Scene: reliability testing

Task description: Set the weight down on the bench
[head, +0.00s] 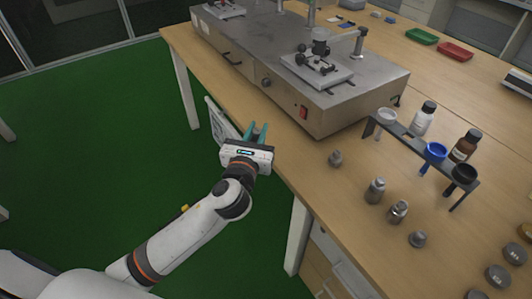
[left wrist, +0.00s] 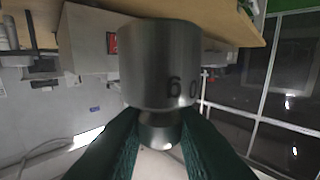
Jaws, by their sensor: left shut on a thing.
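My left gripper (head: 257,132) is at the near left edge of the wooden bench (head: 300,165), with its teal fingers pointing toward the bench. In the left wrist view, the gripper (left wrist: 160,130) is shut on a grey metal weight (left wrist: 160,62) with dark digits on its side. The fingers hold the weight by its narrow neck. The held weight cannot be made out in the head view. My right gripper is not in view.
A large grey test machine (head: 330,108) with a red switch stands on the bench beyond the gripper. A rack (head: 408,142) with coloured rings and bottles stands at the right. Bare bench top lies between the machine and the weights.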

